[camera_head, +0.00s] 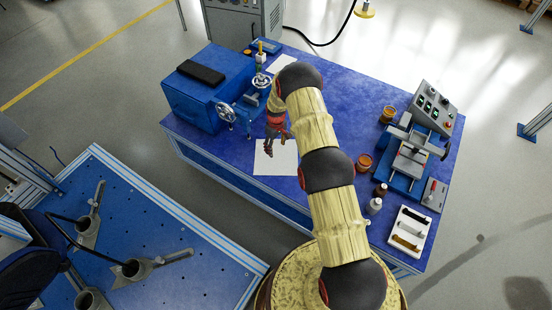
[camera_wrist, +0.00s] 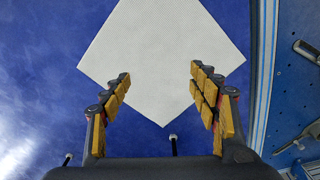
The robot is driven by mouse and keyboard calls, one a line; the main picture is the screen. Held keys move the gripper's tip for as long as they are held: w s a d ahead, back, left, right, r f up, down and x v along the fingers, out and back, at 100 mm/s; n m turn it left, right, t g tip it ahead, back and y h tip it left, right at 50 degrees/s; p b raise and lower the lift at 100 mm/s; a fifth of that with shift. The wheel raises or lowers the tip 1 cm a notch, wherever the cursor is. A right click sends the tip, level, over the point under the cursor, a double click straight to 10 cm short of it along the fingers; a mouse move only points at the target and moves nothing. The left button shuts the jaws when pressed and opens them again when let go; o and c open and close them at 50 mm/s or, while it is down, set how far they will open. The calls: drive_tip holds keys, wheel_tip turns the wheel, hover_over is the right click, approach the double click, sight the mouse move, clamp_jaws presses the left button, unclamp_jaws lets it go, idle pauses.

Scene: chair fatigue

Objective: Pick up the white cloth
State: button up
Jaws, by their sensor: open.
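The white cloth (camera_head: 272,160) lies flat on the blue table near its front edge in the head view. My gripper (camera_head: 278,142) is over the cloth's back edge in the head view. In the wrist view my gripper (camera_wrist: 160,77) is open, its two yellow-padded fingers either side of the cloth's lower part. Nothing is between the fingers.
A blue machine (camera_head: 205,90) with a handwheel stands left of my gripper on the blue table (camera_head: 335,100). At the right are amber jars (camera_head: 364,162), a blue-grey device (camera_head: 411,160) and a white tray (camera_head: 409,230). Another blue bench (camera_head: 150,235) stands front left.

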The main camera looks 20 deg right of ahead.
sight(276, 158)
drive_tip(key=shift+f+b, duration=1.55)
drive_tip(key=shift+f, duration=1.4)
drive_tip(key=shift+f, duration=0.1)
drive_tip(key=shift+f, duration=0.1)
drive_tip(key=shift+c, duration=0.7)
drive_tip(key=shift+s+f, duration=0.25)
drive_tip(key=shift+s, duration=0.15)
clamp_jaws()
drive_tip(key=shift+r, duration=0.15)
wheel_tip(276, 158, up, 12)
drive_tip(key=p, duration=0.5)
drive_tip(key=shift+w+r+p, duration=0.15)
drive_tip(key=shift+w+p, duration=0.15)
drive_tip(key=shift+w, duration=0.05)
drive_tip(key=shift+r, duration=0.1)
